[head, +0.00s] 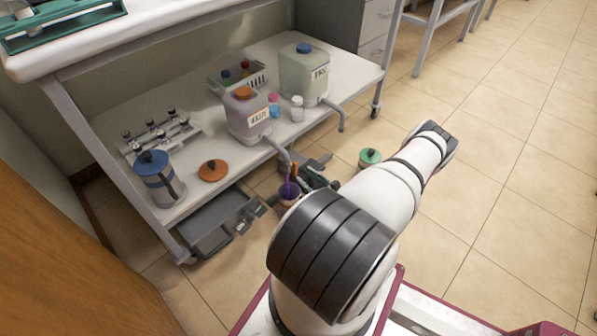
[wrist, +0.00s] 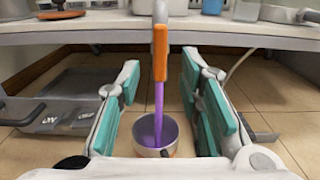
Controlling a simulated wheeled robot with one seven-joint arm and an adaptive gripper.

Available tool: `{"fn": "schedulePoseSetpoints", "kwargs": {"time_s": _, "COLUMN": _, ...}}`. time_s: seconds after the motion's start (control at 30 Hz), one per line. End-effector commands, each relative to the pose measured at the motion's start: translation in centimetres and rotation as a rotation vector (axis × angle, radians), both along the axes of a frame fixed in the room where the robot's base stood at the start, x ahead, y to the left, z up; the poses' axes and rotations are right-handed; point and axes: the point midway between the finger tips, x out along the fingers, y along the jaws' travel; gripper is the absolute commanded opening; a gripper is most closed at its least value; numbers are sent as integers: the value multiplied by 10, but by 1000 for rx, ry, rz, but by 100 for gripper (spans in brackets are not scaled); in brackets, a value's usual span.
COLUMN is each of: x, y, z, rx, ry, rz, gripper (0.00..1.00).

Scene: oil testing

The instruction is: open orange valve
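The orange valve handle (head: 294,169) hangs below the spout of a purple jug (head: 247,113) with an orange cap. In the wrist view the valve (wrist: 160,53) points straight down, centred between the fingers. A purple stream (wrist: 159,98) runs down below it into a metal cup (wrist: 142,134), which holds purple liquid. The cup (head: 289,199) also shows in the head view. My gripper (wrist: 158,80) is open, with one teal-padded finger on each side of the valve line. A clear gap separates the pads from the valve. The cup's support is hidden.
The white shelf (head: 107,117) ends just above my gripper. A pale jug (head: 303,75) with a blue cap has its own spout to the right. A grey device (head: 212,226) lies low at the left. Open floor lies right.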

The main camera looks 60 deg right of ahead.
Motion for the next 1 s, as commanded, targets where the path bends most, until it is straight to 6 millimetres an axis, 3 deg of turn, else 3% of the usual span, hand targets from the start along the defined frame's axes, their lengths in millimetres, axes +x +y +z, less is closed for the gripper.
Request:
{"fn": "schedulePoseSetpoints", "kwargs": {"time_s": 0.1, "x": -23, "y": 5, "z": 0, "rx": -1, "ry": 0, "rz": -3, "gripper": 33}}
{"fn": "schedulePoseSetpoints", "kwargs": {"time_s": 0.33, "x": -49, "y": 11, "z": 0, "rx": -2, "ry": 0, "rz": -1, "gripper": 33}}
{"fn": "schedulePoseSetpoints", "kwargs": {"time_s": 1.0, "x": -54, "y": 13, "z": 0, "rx": -2, "ry": 0, "rz": 1, "gripper": 33}}
